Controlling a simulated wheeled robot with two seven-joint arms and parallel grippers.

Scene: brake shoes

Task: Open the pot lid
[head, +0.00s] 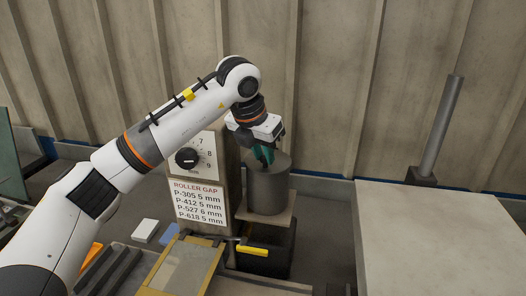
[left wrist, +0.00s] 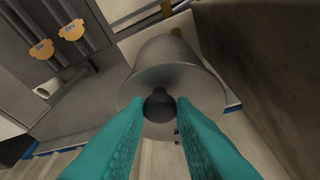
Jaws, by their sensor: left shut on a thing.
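The pot (head: 268,190) is a grey metal cylinder standing upright on a small ledge in the head view. Its round grey lid (left wrist: 180,84) with a dark knob (left wrist: 159,105) shows in the left wrist view, the pot's wall (left wrist: 172,50) beyond it. My left gripper (head: 264,155) comes down over the top of the pot. Its teal fingers (left wrist: 160,112) are on both sides of the knob, shut on it. The lid appears to sit on the pot; any gap under it cannot be made out. My right gripper is not in view.
A panel with a dial (head: 187,158) and a roller gap sign (head: 200,203) stands left of the pot. A yellow-handled lever (head: 252,250) is below it. A large grey table (head: 440,235) is at the right, with a wall (head: 330,80) behind.

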